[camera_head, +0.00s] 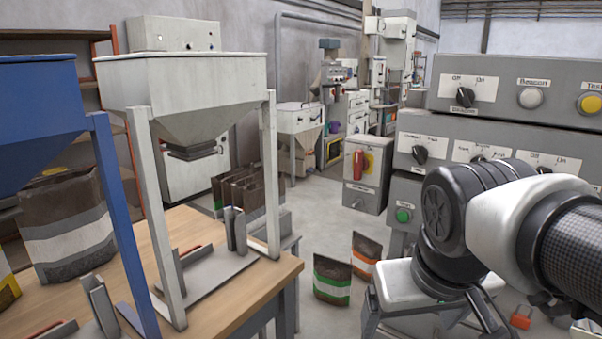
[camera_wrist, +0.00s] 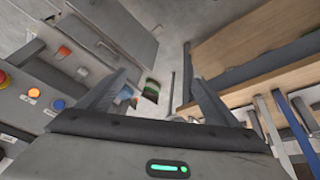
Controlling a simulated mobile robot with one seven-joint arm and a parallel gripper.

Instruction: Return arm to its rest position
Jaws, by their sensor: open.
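My arm (camera_head: 450,225) reaches in from the right edge in the head view, bent down in front of the grey control panels. Its lower end runs toward the bottom edge, and I cannot make out the fingers there. In the wrist view my gripper (camera_wrist: 157,80) has its two dark fingers spread wide apart. Nothing is between them, and floor and a bag show beyond.
A wooden table (camera_head: 270,274) with a white hopper (camera_head: 180,80) and blue hopper (camera_head: 40,100) stands left. Control panels (camera_head: 510,130) stand right, close behind my arm. A green-striped bag (camera_head: 332,280) and an orange-striped bag (camera_head: 366,255) stand on the floor between.

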